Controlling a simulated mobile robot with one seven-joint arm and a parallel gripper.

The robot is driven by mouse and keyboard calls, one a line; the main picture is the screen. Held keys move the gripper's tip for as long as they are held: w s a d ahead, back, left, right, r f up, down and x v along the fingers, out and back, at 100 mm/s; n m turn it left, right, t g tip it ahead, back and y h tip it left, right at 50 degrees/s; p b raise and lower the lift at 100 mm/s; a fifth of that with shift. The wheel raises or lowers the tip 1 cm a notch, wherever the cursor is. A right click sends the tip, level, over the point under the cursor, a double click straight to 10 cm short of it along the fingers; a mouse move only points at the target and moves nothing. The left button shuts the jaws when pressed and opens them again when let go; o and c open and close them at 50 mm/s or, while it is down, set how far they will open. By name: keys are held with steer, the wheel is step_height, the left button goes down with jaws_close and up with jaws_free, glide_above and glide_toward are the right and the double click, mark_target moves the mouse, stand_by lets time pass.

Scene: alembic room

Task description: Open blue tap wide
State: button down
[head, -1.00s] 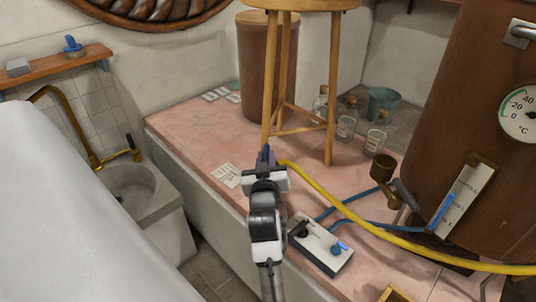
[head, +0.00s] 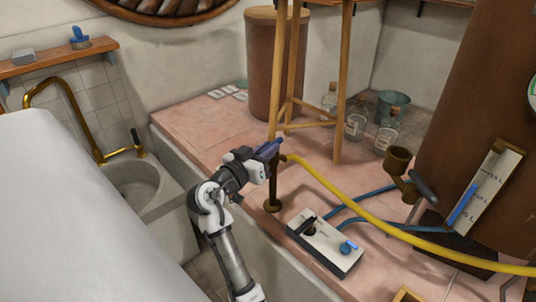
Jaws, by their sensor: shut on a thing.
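The blue tap is a dark brass standpipe (head: 273,185) on the pink tiled platform, with a yellow hose leaving its top to the right. A blue-violet handle (head: 269,147) shows at its top. My gripper (head: 263,153) reaches it from the left and is shut on the handle. The jaws are small and partly hidden, so the exact contact and the handle's turning angle cannot be made out.
A white box (head: 324,243) with a blue knob stands right of the standpipe. The yellow hose (head: 360,212) runs to the right. A wooden stool (head: 340,90) stands behind, near glass bottles (head: 356,122). A sink (head: 137,183) is left.

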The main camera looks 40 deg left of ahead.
steer(key=shift+f+h, duration=0.1)
steer(key=shift+h, duration=0.2)
steer(key=c, duration=1.3)
jaws_free()
steer(key=shift+c, duration=0.2)
steer(key=shift+s, duration=0.1)
steer(key=s+b, duration=0.1)
steer(key=s, duration=1.2)
steer(key=shift+s+d, duration=0.25)
steer(key=shift+d, duration=0.05)
